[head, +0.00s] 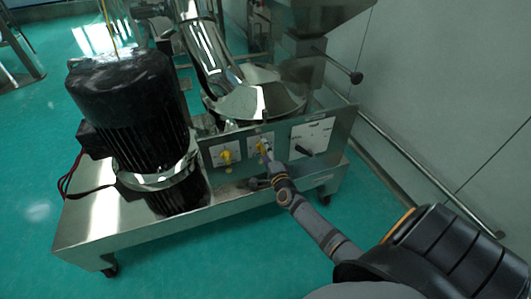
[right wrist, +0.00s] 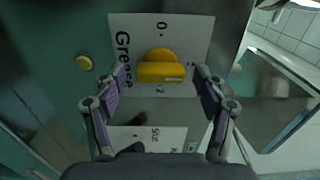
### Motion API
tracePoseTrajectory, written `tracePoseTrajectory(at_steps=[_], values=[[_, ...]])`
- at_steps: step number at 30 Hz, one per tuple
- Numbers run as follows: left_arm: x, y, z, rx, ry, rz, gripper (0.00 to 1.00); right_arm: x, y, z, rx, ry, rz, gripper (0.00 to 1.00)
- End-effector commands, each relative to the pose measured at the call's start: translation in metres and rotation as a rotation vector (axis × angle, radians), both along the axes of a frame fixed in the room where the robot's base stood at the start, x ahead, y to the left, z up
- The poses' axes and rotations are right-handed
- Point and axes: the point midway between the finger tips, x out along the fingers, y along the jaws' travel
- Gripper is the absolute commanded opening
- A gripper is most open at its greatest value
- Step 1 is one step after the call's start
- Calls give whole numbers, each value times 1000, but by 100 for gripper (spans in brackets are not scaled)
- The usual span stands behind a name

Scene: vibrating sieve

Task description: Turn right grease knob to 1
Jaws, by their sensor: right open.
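The right grease knob (head: 262,144) is yellow and sits on a white plate on the machine's front panel. In the right wrist view the yellow knob (right wrist: 160,70) is on a plate marked "Grease", with 0 above it and 2 below. Its bar lies across the picture, with a pale mark near its right end. My right gripper (head: 265,160) is at the panel, just in front of this knob. In the wrist view my right gripper (right wrist: 160,82) is open, a finger on either side of the knob with gaps. My left gripper is not in view.
Another yellow knob (head: 226,156) is to the left on the panel. A plate with a black handle (head: 303,150) is to the right. A large black motor (head: 130,100) stands on the steel base at left. A wall rail (head: 430,180) runs along the right.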

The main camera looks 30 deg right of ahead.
Motion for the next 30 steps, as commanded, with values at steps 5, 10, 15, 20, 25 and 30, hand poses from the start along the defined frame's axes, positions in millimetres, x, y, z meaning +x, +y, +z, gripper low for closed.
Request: tracePoseTrajectory(at_steps=[5, 10, 15, 20, 25, 30], values=[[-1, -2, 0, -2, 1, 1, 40, -18, 4, -1, 0, 1, 1, 72], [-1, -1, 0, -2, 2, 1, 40, -59, 14, -2, 1, 3, 1, 72], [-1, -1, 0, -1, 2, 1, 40, -95, 23, -1, 1, 3, 0, 72], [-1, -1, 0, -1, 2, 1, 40, -113, 27, -1, -1, 1, 0, 72], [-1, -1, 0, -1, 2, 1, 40, -117, 28, 0, 1, 0, 0, 72], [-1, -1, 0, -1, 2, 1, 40, -117, 28, 0, 0, 0, 0, 72]])
